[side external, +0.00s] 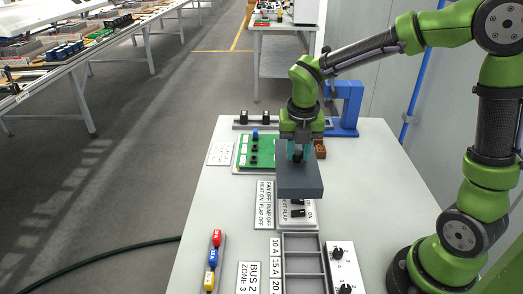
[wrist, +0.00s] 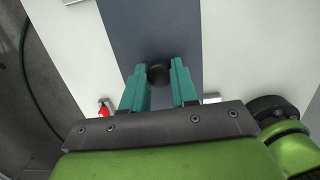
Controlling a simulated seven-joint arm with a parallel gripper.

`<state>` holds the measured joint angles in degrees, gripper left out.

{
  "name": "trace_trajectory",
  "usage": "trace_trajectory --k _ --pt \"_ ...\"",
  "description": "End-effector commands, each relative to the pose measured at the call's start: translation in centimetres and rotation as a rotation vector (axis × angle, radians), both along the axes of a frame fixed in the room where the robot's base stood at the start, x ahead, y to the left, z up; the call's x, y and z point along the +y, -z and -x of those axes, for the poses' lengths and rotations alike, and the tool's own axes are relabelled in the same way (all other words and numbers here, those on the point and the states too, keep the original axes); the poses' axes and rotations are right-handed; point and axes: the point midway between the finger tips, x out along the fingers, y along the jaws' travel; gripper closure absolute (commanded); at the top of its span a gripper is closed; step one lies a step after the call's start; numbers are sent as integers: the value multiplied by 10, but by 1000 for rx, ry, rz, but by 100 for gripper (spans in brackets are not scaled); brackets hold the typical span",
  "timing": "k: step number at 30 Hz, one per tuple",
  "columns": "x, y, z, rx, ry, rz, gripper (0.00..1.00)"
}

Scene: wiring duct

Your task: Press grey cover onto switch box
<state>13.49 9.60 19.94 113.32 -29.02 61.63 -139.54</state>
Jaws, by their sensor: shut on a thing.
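The grey cover (side external: 300,184) is a dark slab with a round black knob (wrist: 159,74) on top. My gripper (side external: 297,155) is shut on this knob, with its teal fingers on either side of it; the gripper also shows in the wrist view (wrist: 158,76). The cover (wrist: 153,22) looks level. The switch box (side external: 299,213), with a black switch and ON labels, shows just in front of the cover's near edge. The cover hides the rest of it, and I cannot tell the gap between them.
A label plate (side external: 265,205) lies left of the switch box. A green board (side external: 257,151) with black knobs stands behind left. A grey divided tray (side external: 302,262) and a two-knob box (side external: 341,267) are in front. A blue stand (side external: 346,106) rises behind right. The table's left side is mostly clear.

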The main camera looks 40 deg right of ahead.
Motion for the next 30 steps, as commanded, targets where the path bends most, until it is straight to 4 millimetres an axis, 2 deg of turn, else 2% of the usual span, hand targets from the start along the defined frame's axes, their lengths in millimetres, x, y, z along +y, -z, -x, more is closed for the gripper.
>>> trace_trajectory --k 4,19,30 --pt "2 12 12 1 10 0 100" --pt "3 18 10 1 19 0 100" --pt "3 51 10 4 20 1 100"
